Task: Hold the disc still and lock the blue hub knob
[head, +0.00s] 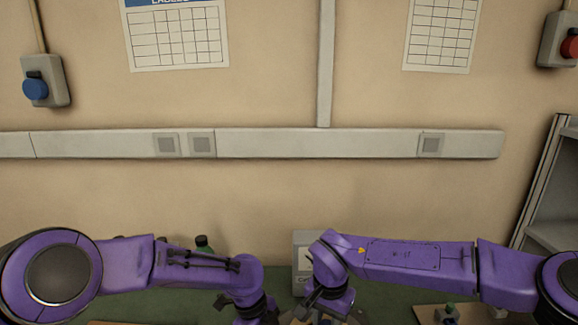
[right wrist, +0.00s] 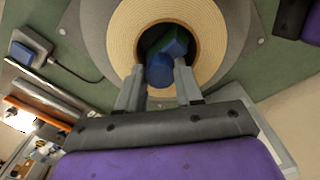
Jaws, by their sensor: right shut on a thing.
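The tan disc (right wrist: 208,30) with fine ring lines lies on a round grey base (right wrist: 96,28) in the right wrist view. In its dark centre opening is the blue hub knob (right wrist: 160,77), with a darker blue and green part behind it. My right gripper (right wrist: 158,70) has one finger on each side of the knob and is shut on it. In the head view my right gripper (head: 327,304) is low near the bottom edge, and the knob cannot be made out there. My left gripper (head: 243,308) is at the bottom edge, its fingers mostly cut off.
A green table (head: 390,308) lies under my arms. A grey box with a blue top (right wrist: 28,52) and a black cable is left in the wrist view. A pale box (head: 304,252) and a green-capped bottle (head: 204,243) stand behind my arms. A shelf (head: 545,210) is right.

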